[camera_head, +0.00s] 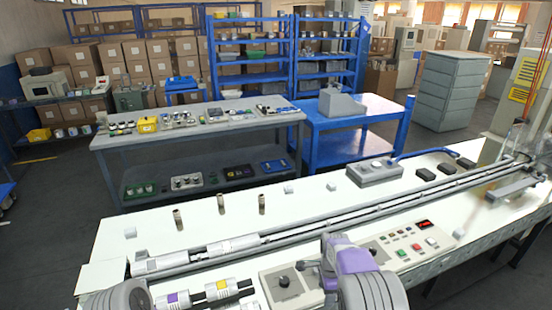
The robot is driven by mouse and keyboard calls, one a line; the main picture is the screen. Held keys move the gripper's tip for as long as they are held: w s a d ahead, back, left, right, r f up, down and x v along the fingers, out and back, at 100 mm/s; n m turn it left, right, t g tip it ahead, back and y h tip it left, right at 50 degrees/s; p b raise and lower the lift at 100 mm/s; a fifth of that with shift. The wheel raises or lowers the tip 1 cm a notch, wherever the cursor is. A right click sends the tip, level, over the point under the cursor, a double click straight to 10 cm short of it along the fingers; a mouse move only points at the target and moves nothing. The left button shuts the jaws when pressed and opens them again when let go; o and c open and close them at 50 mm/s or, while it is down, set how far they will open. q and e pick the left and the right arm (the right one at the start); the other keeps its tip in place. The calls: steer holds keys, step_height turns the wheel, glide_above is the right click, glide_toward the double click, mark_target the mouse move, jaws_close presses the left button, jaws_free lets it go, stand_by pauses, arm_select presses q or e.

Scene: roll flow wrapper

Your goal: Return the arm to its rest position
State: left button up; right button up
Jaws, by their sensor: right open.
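My right arm, purple and grey, comes up from the bottom edge right of the middle. My right gripper (326,268) is at its upper end, above the near edge of the white machine bench, between two control panels. It is open, with nothing seen in it; its fingers are partly hidden by my own arm. A grey rounded part of my own body shows at the bottom left, and my left gripper is not seen.
The long white bench (330,205) carries a conveyor rail (350,215), a knob panel (287,284), a button panel (413,243), a grey box (375,174) and small upright cylinders (221,204). A grey table (210,145) and blue shelves (270,75) stand behind.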

steer(key=s+f+n+y+b, duration=0.15)
steer(key=s+f+n, duration=0.55)
steer(key=s+f, duration=0.85)
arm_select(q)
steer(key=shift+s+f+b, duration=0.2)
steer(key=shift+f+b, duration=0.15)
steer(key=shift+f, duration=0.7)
arm_select(e)
steer(key=s+a+f+n+y, duration=0.1)
steer(key=s+a+f+n, duration=0.1)
steer(key=s, duration=0.4)
steer(key=s+a+f+n+y, duration=0.1)
steer(key=s+a+f+n, duration=0.1)
steer(key=s+a+n, duration=0.2)
steer(key=s+n, duration=0.1)
steer(key=s, duration=0.2)
steer(key=shift+s+t+y, duration=0.15)
steer(key=shift+t+y, duration=0.15)
steer(key=shift+y, duration=0.05)
